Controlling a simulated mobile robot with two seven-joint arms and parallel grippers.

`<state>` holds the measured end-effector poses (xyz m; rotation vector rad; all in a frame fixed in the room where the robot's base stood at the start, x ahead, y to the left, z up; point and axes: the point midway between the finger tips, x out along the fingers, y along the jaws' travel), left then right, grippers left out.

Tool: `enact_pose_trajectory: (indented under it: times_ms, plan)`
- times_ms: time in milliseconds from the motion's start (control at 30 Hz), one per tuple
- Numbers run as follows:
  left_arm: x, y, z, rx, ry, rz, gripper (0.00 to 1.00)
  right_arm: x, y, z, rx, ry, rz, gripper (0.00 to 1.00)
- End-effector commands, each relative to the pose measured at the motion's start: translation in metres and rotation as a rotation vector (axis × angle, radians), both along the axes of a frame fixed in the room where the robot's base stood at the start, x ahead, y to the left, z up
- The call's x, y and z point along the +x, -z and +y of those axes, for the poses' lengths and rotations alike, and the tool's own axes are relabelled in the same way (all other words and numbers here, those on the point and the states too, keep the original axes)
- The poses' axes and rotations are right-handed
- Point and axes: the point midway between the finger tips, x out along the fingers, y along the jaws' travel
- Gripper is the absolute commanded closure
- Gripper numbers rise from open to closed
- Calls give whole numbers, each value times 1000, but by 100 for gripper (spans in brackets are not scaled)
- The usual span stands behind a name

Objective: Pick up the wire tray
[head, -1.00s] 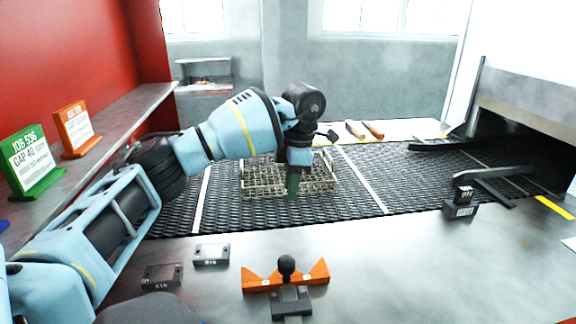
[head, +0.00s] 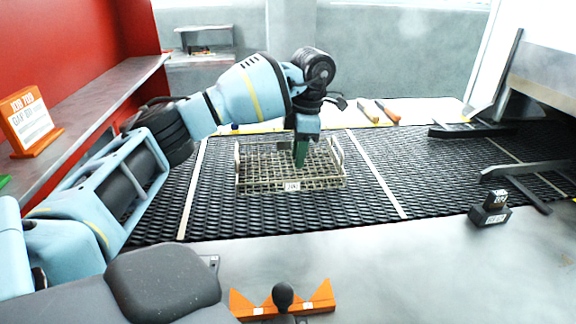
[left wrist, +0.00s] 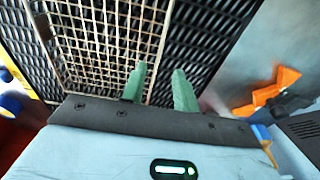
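The wire tray (head: 262,184), a shallow beige mesh basket with raised end handles and a small white label on its front, sits on the black mesh belt. My left gripper (head: 301,155), with green fingers, points down over the tray, a little right of its middle in the head view. There the left finger overlaps the tray's mesh (left wrist: 105,40) near one edge, and the right finger shows over the belt. Contact cannot be told. My right gripper is not in view.
The belt (head: 220,215) has pale cross strips. Dark guide rails (head: 525,168) and a machine opening stand at right. A small black block (head: 490,212) and an orange notched holder (head: 258,307) are on the metal front table. Orange-handled tools (head: 387,112) lie behind the belt.

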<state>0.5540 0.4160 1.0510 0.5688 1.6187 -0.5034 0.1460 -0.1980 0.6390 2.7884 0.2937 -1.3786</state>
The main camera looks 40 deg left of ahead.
Motion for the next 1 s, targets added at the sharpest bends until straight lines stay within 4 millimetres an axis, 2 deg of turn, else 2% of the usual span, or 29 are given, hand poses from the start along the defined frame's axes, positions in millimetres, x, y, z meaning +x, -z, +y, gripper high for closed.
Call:
enact_pose_trajectory:
  times_ms: [200, 433, 733, 1000]
  plan:
    - [-3, 21, 2, 1, -1, 3, 70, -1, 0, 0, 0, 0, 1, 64]
    - [-4, 30, 3, 1, -1, 3, 70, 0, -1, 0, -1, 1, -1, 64]
    - [-9, 68, 7, 0, -1, 1, 70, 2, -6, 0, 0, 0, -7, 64]
    - [-10, 74, 8, 0, -1, 0, 70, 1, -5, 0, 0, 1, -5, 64]
